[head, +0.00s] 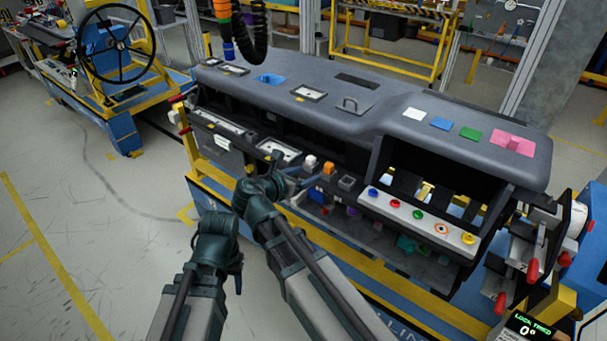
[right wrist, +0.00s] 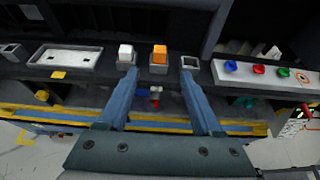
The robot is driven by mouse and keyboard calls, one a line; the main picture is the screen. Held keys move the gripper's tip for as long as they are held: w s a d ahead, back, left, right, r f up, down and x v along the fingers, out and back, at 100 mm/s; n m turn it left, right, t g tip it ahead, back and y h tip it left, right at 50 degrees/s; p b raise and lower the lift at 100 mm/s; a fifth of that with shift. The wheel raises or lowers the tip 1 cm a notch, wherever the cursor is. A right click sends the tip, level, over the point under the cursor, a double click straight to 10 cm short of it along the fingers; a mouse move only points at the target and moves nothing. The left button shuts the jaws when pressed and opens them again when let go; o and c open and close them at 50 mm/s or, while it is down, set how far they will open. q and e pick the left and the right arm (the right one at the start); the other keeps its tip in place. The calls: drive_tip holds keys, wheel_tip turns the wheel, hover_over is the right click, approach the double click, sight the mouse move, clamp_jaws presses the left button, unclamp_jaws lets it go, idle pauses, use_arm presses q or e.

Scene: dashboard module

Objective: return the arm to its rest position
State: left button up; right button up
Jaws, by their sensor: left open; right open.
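The dashboard module (head: 380,110) is a long dark grey unit in the head view. My right gripper (head: 297,172) is at its front edge, fingers open and pointing at the row of switches. In the right wrist view the fingers of the right gripper (right wrist: 160,82) are apart with nothing between them. A white block switch (right wrist: 125,53) and an orange block switch (right wrist: 159,56) stand just beyond the fingertips, with a square frame (right wrist: 190,63) to their right. My left gripper (head: 236,268) hangs low, left of the right arm, in front of the module; its fingers are partly hidden.
A panel of coloured round buttons (head: 420,215) lies right of the right gripper. Red-handled levers (head: 533,270) stick out at the right end. A steering wheel stand (head: 115,45) is far left. The floor (head: 90,230) at left is clear.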

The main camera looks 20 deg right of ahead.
idle(0.4)
drive_tip(key=s+d+f+m+g+y, duration=0.2)
drive_tip(key=s+f+m+g+y, duration=0.3)
drive_tip(key=s+f+m, duration=0.7)
drive_tip(key=s+a+m+g+y, duration=0.1)
drive_tip(key=s+a+m+y, duration=0.1)
drive_tip(key=s+a+m, duration=0.2)
drive_tip(key=s+a+f+m+g+y, duration=0.1)
drive_tip(key=a+m, duration=0.4)
drive_tip(key=a, duration=0.6)
drive_tip(key=s+g+y, duration=0.1)
drive_tip(key=s, duration=0.1)
drive_tip(key=shift+s+f+m+y, duration=0.2)
drive_tip(key=shift+s+m+y, duration=0.1)
drive_tip(key=shift+s, duration=0.05)
drive_tip(key=shift+a, duration=0.1)
drive_tip(key=shift+c, duration=0.2)
